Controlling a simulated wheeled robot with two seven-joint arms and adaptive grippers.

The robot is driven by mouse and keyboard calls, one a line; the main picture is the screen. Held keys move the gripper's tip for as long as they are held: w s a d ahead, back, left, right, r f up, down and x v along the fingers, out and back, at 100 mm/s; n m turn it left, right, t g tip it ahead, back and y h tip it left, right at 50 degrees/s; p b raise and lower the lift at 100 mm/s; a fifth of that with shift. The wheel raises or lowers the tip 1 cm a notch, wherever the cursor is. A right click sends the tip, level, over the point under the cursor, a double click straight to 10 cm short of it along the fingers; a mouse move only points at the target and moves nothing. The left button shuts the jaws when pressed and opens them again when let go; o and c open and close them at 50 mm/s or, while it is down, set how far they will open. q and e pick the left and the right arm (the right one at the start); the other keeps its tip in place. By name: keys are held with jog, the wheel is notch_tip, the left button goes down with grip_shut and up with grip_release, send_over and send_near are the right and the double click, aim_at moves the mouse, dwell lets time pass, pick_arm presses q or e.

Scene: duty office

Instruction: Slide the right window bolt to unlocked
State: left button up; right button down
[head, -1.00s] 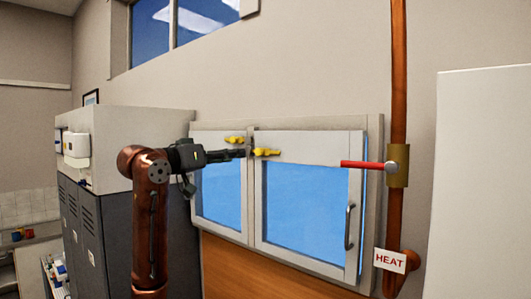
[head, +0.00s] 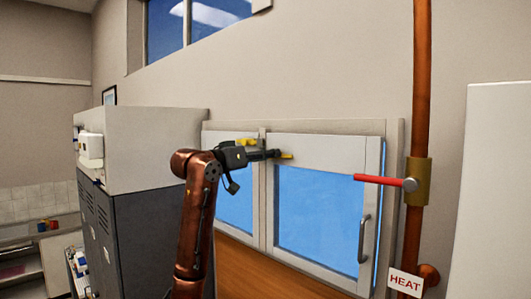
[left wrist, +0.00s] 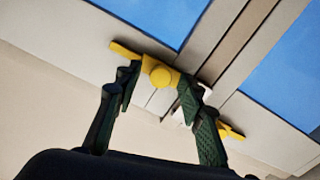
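The right window bolt (head: 287,156) is yellow and sits at the top left corner of the right window sash. My left gripper (head: 277,154) is in front of it and hides most of it in the head view. In the left wrist view, my left gripper's fingers (left wrist: 162,86) are apart on either side of the bolt's yellow round knob (left wrist: 160,76). The fingertips look very close to the knob; contact is not clear. The left bolt (head: 247,142) is also yellow and shows in the left wrist view (left wrist: 231,132) beyond the other finger. My right gripper is out of view.
A red lever (head: 380,180) on the copper pipe (head: 422,90) sticks out at the window's right. The window handle (head: 364,238) is on the right sash. A grey cabinet (head: 150,215) stands left of my arm. A white panel (head: 498,190) stands at the far right.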

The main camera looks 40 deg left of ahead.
pick_arm(q)
jog(key=shift+s, duration=0.1)
jog(key=shift+c, duration=1.4)
grip_shut()
